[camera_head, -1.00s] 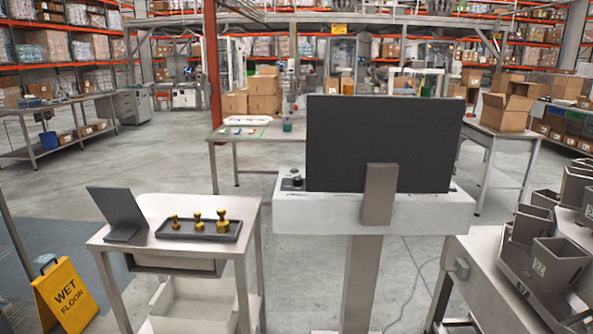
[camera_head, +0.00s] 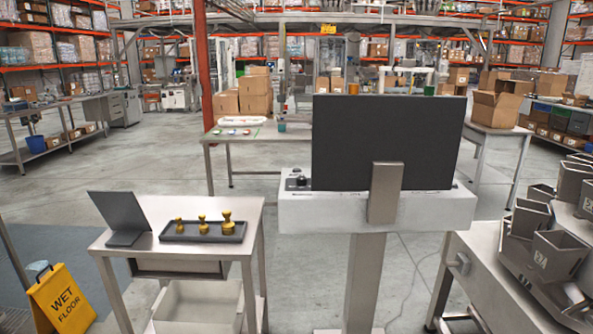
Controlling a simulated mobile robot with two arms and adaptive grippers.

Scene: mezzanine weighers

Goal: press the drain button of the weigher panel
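The weigher panel (camera_head: 388,143) stands upright at centre right, and I see the dark, blank rear of its screen. It sits on a pale console (camera_head: 375,209) on a grey post. A dark knob and small controls (camera_head: 297,181) show on the console top at the screen's left edge. I cannot make out a drain button; the screen may hide it. The multihead weigher (camera_head: 560,245) with grey buckets is at the right edge. Neither of my grippers is in the picture.
A steel cart (camera_head: 255,228) at left carries a dark tablet (camera_head: 120,213) and a tray of brass weights (camera_head: 203,239). A yellow wet floor sign (camera_head: 62,299) stands at lower left. A table (camera_head: 228,137) is behind the panel. Open concrete floor lies at left.

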